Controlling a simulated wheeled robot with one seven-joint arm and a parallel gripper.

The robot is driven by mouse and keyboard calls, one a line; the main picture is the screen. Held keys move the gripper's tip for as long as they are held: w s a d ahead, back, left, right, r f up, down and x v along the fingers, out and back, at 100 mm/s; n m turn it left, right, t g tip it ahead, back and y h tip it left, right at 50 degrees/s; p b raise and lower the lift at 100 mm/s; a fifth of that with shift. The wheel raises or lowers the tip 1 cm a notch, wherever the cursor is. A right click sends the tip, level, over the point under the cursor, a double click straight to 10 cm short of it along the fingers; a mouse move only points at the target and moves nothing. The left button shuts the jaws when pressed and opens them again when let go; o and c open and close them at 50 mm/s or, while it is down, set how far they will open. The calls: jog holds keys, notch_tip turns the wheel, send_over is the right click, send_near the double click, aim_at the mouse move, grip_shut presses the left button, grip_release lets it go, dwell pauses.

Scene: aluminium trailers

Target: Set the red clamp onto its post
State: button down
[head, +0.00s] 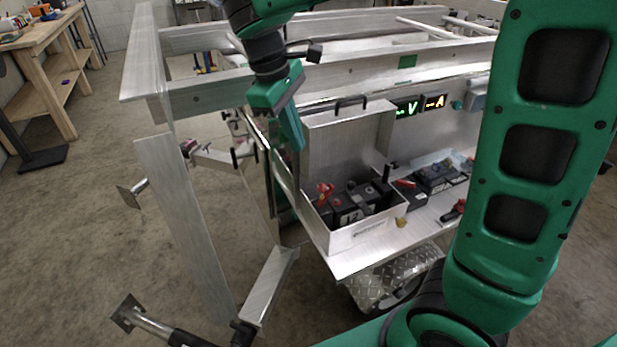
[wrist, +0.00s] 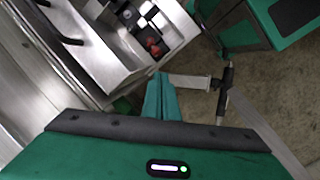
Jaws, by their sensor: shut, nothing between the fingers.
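The red clamp (head: 324,191) sits at the left end of the open aluminium box (head: 372,233), over a black battery (head: 347,210). The red clamp also shows in the wrist view (wrist: 153,47), just beyond the fingertips. I cannot tell whether it is around a post or only resting beside one, and the post itself is not clearly visible. My green gripper (head: 297,147) is above and left of the box, fingers pointing down. In the wrist view its fingers (wrist: 159,88) are together and empty, apart from the clamp.
The box's raised lid (head: 346,143) stands behind it. Black and red items (head: 438,175) lie on the shelf to the right, below a lit panel display (head: 420,105). An upright aluminium beam (head: 185,225) and metal frame stand to the left.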

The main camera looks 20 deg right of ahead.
jog(key=a+n, duration=0.1)
jog(key=n, duration=0.2)
jog(key=a+f+n, duration=0.1)
jog(key=n, duration=0.2)
jog(key=a+n+h, duration=0.1)
jog(key=n, duration=0.2)
jog(key=shift+w+a+f, duration=0.1)
jog(key=shift+a+f, duration=0.2)
jog(key=shift+f, duration=0.1)
jog(key=d+r+x, duration=0.1)
jog(key=d+x, duration=0.1)
jog(key=x, duration=1.1)
jog(key=shift+d, duration=0.35)
jog(key=shift+r, duration=0.1)
